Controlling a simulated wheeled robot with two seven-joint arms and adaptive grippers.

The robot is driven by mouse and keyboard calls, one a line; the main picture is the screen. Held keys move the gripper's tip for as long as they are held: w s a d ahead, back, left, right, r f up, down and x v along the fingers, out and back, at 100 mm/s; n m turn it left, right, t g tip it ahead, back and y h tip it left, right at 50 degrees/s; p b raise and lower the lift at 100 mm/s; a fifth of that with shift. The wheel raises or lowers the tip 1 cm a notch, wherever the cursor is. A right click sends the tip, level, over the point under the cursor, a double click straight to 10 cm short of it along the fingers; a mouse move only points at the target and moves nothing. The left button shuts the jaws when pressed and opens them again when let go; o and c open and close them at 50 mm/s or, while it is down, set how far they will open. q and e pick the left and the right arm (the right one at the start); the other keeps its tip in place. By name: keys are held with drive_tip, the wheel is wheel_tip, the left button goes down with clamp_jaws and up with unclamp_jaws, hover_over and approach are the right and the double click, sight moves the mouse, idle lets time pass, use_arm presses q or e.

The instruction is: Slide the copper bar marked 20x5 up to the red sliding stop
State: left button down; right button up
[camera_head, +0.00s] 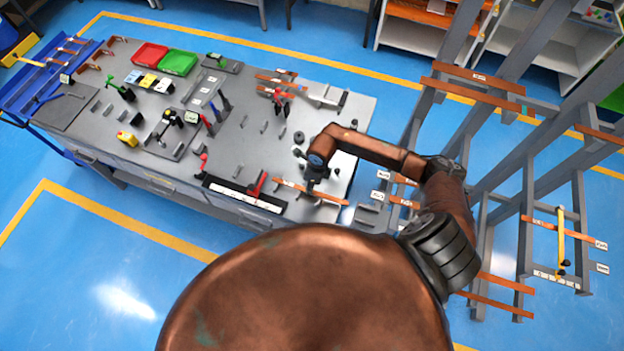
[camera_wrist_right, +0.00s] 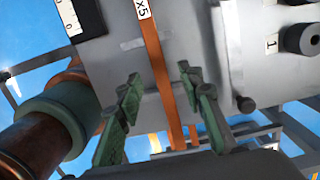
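The copper bar (camera_head: 330,198) lies near the front right of the grey bench. In the right wrist view the bar (camera_wrist_right: 157,55) runs down the picture, with a white label ending in "x5"; the rest of the label is cut off. The red sliding stop (camera_head: 257,185) stands by the right end of the white scale, just left of the bar's left end, apparently with a small gap. My right gripper (camera_wrist_right: 160,82) is open over the bar, one green finger on each side, neither visibly touching it. My left gripper is not in view.
The white scale (camera_head: 235,193) runs along the bench front. A grey block (camera_wrist_right: 232,55) and black round parts (camera_wrist_right: 300,39) are beside the bar. Racks with more copper bars (camera_head: 478,78) stand right of the bench. Trays and tools occupy its left part.

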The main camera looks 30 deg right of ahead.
sight(304, 189)
drive_tip(key=shift+w+a+f, duration=0.1)
drive_tip(key=shift+a+f, duration=0.05)
drive_tip(key=shift+f, duration=1.35)
clamp_jaws()
drive_tip(key=shift+w+a, duration=0.15)
drive_tip(key=shift+w, duration=0.05)
drive_tip(key=shift+w+a, duration=0.25)
drive_tip(key=shift+w+a, duration=0.15)
drive_tip(key=shift+w, duration=0.05)
drive_tip(key=shift+w+a+b, duration=0.25)
drive_tip(key=shift+b, duration=0.15)
unclamp_jaws()
